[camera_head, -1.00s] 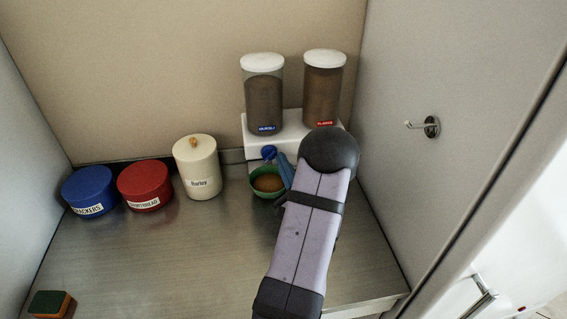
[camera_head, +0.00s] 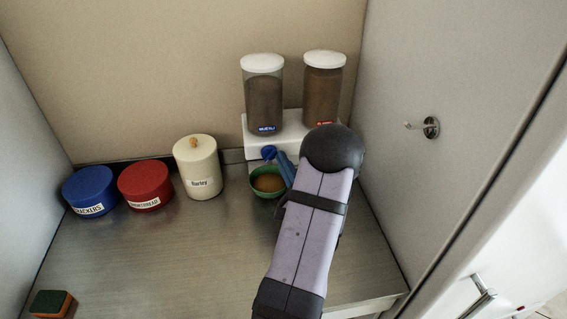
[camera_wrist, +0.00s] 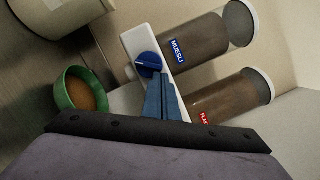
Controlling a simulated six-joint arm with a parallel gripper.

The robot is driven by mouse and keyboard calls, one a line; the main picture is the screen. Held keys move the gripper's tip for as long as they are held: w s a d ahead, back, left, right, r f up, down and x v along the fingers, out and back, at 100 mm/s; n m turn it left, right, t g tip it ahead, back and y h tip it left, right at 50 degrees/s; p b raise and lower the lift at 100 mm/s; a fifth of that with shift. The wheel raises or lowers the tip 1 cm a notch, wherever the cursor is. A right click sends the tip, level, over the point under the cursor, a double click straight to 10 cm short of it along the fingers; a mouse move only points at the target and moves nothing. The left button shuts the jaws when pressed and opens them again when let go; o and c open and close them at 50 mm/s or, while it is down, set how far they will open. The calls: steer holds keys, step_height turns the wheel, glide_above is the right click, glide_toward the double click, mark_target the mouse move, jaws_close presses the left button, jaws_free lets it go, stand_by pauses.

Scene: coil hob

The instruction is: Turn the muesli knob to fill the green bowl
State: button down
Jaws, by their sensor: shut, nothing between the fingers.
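The muesli dispenser (camera_head: 264,98) is a clear cylinder with a white lid and a blue label; it also shows in the wrist view (camera_wrist: 200,52). Its blue knob (camera_wrist: 149,64) sits on the white stand, and it shows in the head view (camera_head: 268,152). The green bowl (camera_head: 266,182) stands below the knob with brown contents; it also shows in the wrist view (camera_wrist: 70,92). My gripper (camera_wrist: 156,82) has blue fingers, shut and empty. Its tips are close to the knob; I cannot tell if they touch it.
A second dispenser with a red label (camera_head: 323,90) stands to the right on the white stand (camera_head: 290,123). A cream Barley jar (camera_head: 198,170), a red tin (camera_head: 146,184) and a blue tin (camera_head: 90,190) stand left. A sponge (camera_head: 50,304) lies front left. The middle counter is clear.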

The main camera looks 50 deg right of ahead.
steer(key=n, duration=0.2)
steer(key=r+n+y+p, duration=0.1)
steer(key=shift+a+r+n, duration=0.1)
steer(key=shift+r+n, duration=0.05)
steer(key=shift+n, duration=0.25)
steer(key=shift+w+a+r+n+g, duration=0.2)
steer(key=shift+n+g, duration=0.1)
steer(key=shift+n, duration=0.5)
steer(key=shift+p, duration=0.3)
steer(key=s+d, duration=0.3)
steer(key=shift+s+d+f, duration=0.1)
steer(key=shift+d, duration=0.05)
steer(key=b+v, duration=0.3)
steer(key=v, duration=0.6)
steer(key=shift+s+a, duration=0.2)
steer(key=shift+a, duration=0.25)
